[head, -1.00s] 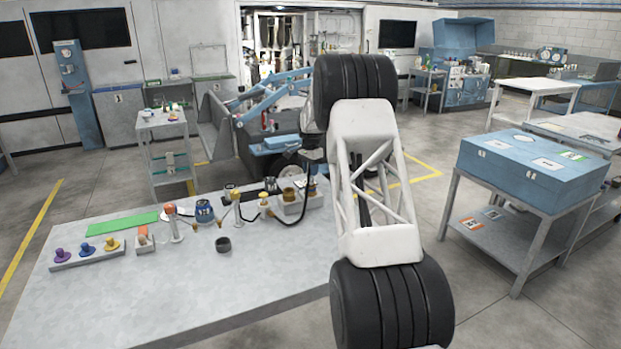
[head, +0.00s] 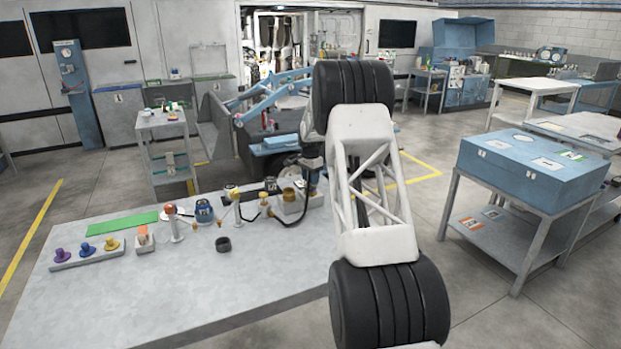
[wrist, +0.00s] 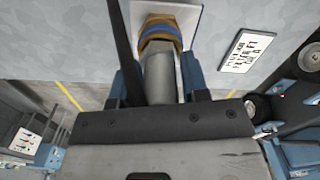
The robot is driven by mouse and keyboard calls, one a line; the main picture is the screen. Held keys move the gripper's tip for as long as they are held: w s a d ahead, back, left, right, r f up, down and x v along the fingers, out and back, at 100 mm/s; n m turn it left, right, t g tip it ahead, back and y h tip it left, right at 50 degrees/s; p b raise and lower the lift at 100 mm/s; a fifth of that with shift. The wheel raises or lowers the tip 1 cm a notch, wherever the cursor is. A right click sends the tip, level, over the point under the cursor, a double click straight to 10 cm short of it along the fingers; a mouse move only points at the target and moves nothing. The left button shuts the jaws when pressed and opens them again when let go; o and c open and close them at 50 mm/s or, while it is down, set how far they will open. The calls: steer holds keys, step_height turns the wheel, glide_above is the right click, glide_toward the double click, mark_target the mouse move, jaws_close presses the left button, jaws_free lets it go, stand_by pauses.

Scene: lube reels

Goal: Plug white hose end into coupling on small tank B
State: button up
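My gripper (wrist: 163,78) points down at the table's right end. In the wrist view its two fingers close on a pale grey-white cylinder, which I take as the white hose end (wrist: 161,80). A brass coupling with a blue band (wrist: 160,33) lies in line just beyond the cylinder, over a white square surface; whether they touch I cannot tell. Tank B's marking is unreadable.
A green mat (head: 122,223) lies behind. The table's front is clear.

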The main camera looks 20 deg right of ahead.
steer(key=shift+o, duration=1.2)
step_height(320, 180, up, 12)
steer(key=shift+r, duration=0.2)
stand_by(0.3)
